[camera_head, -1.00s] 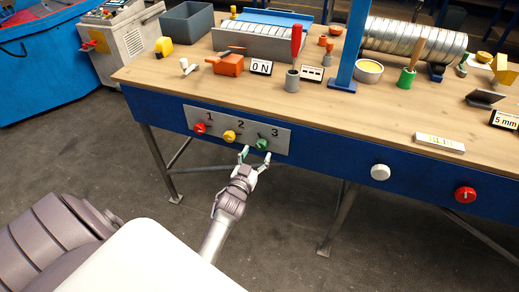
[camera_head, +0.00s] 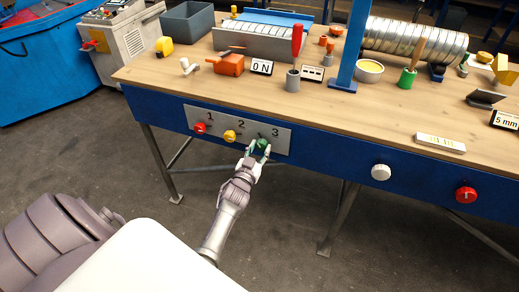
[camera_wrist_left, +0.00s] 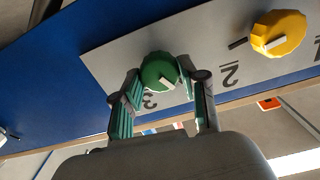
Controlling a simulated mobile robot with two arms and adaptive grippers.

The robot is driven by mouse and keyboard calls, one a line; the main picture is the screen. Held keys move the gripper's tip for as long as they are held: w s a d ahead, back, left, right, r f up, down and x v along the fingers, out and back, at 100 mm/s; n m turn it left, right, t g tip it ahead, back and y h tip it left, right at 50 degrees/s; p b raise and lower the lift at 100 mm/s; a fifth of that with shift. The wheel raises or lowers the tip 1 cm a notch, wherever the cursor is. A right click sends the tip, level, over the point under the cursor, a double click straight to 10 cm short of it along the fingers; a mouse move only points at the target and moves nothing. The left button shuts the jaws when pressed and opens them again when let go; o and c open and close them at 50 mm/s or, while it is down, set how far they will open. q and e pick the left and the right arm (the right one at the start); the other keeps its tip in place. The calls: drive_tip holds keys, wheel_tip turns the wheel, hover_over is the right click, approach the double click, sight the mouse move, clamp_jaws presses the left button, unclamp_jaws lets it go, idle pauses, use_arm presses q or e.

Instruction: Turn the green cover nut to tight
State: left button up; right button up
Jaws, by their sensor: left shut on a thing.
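The green cover nut (camera_head: 262,145) sits under the number 3 on a grey panel (camera_head: 222,145) on the bench's blue front. My left gripper (camera_head: 257,149) has its two fingers on either side of the nut, shut on it. In the left wrist view the green nut (camera_wrist_left: 160,71) lies between the fingertips of my left gripper (camera_wrist_left: 160,84), and its white pointer mark points aslant. The fingers hide a little of the nut's edges. My right gripper is not in view.
A yellow nut (camera_head: 230,136) and a red nut (camera_head: 200,128) sit to the left on the same panel. A white knob (camera_head: 380,172) and a red knob (camera_head: 465,194) are farther right on the blue front. The bench top (camera_head: 330,115) above carries tools and pots.

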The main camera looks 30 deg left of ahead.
use_arm(q)
drive_tip(key=shift+m, duration=0.3)
drive_tip(key=m+b, duration=0.1)
drive_tip(key=m, duration=0.4)
drive_tip(key=shift+f+b, duration=0.1)
drive_tip(key=shift+b, duration=0.3)
drive_tip(key=m+b, duration=0.1)
drive_tip(key=m, duration=0.3)
drive_tip(key=shift+m+b, duration=0.3)
drive_tip(key=shift+m, duration=0.1)
drive_tip(key=m+b, duration=0.2)
drive_tip(key=m, duration=0.3)
drive_tip(key=shift+d+f, duration=0.1)
drive_tip(key=shift+m+b, duration=0.75)
drive_tip(key=shift+m, duration=1.65)
